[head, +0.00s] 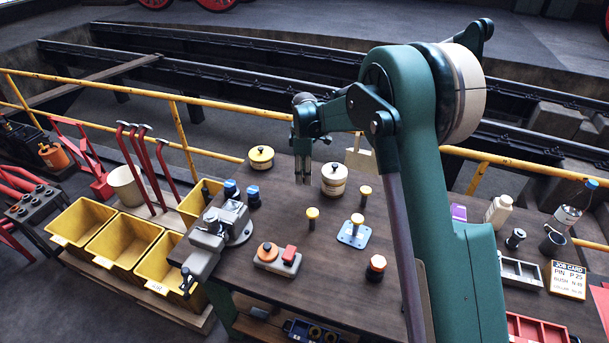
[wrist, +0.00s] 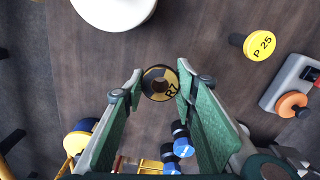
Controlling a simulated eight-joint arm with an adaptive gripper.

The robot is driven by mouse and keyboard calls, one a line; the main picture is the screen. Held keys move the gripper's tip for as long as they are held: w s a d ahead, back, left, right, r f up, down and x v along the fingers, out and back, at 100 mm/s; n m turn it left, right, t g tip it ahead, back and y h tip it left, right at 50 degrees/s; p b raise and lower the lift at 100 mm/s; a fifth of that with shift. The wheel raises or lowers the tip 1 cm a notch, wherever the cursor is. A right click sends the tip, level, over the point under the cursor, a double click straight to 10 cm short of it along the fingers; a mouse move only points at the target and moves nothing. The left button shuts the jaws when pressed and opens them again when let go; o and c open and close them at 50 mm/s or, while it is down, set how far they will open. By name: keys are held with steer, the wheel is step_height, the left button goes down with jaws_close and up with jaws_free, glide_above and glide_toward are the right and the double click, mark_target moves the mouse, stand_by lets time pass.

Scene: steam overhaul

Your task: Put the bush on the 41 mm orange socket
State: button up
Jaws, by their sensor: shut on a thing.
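My gripper (head: 304,176) is above the dark bench between the yellow tin and the white tin. In the wrist view my gripper (wrist: 160,85) has its two green fingers closed on the bush (wrist: 157,73), a round piece with a brass-coloured and black face, a dark hole and the mark R7. In the head view the bush cannot be made out. Two orange-topped things stand on the bench: an orange round (head: 267,250) on a grey block with a red piece, and an orange-topped black piece (head: 376,263) at the front. No 41 mark is readable on either.
A yellow-topped pin marked P 25 (wrist: 259,45) stands near other yellow-topped pins, one on a blue plate (head: 346,240). The white tin (head: 334,186), yellow tin (head: 261,153), grey vise (head: 218,228) and blue-topped pieces (head: 253,192) stand around. A job card (head: 567,281) is at right.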

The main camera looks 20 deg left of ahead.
steer(key=shift+d, duration=0.1)
steer(key=s+d+r+n+p, duration=0.1)
steer(key=s+d+r, duration=0.3)
steer(key=d, duration=0.5)
steer(key=s+d+r, duration=0.2)
steer(key=s+d, duration=0.4)
steer(key=d, duration=0.3)
step_height(320, 180, up, 3)
steer(key=n+p, duration=0.1)
steer(key=n, duration=0.1)
glide_above(378, 261)
steer(key=shift+f, duration=0.1)
steer(key=shift+f, duration=0.15)
steer(key=shift+f, duration=2.75)
steer(key=shift+f, duration=0.1)
steer(key=shift+f, duration=2)
steer(key=shift+f, duration=0.15)
